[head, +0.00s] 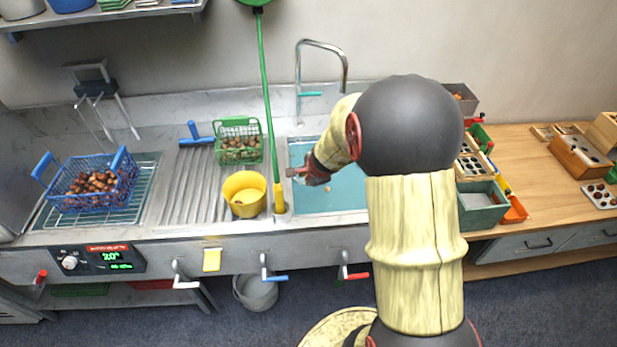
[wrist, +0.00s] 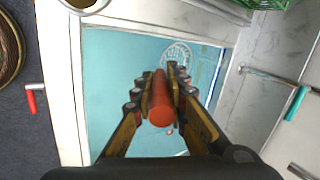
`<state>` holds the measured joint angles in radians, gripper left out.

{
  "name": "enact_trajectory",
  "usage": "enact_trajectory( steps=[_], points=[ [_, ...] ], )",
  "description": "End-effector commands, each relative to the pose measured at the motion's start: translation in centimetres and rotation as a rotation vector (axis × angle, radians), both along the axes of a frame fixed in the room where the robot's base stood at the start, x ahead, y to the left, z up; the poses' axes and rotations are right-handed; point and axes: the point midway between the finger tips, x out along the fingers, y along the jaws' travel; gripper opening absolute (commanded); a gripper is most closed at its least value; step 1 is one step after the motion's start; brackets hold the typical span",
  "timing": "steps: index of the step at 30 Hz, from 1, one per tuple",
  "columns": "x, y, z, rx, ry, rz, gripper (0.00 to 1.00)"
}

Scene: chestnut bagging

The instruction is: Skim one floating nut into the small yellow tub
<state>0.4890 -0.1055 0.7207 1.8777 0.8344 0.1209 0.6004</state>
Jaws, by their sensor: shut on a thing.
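My gripper (head: 306,176) is over the sink basin (head: 345,200), which holds blue-green water. In the wrist view my gripper (wrist: 159,84) is shut on an orange-red cylindrical handle (wrist: 161,108). A pale round mesh-like disc (wrist: 178,53) shows beyond the fingers; I cannot tell whether it belongs to the handle or is the drain. A small brown nut (head: 327,188) shows in the water just right of and below my gripper.
The faucet (head: 298,85) rises behind the basin. A green basket of nuts (head: 239,128) and a blue basket of nuts (head: 70,203) are at left. My arm hides the basin's right part.

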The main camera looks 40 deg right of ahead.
Motion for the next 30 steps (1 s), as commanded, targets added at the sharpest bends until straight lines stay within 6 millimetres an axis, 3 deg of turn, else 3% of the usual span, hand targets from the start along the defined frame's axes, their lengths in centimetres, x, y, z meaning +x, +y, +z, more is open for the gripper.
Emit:
enact_trajectory(
  steps=[25,30],
  points=[
    [0.0,0.0,-5.6,0.000,-0.001,0.000,0.00],
    [0.3,-1.2,-5.3,-0.001,-0.001,-0.001,0.00]
  ],
)
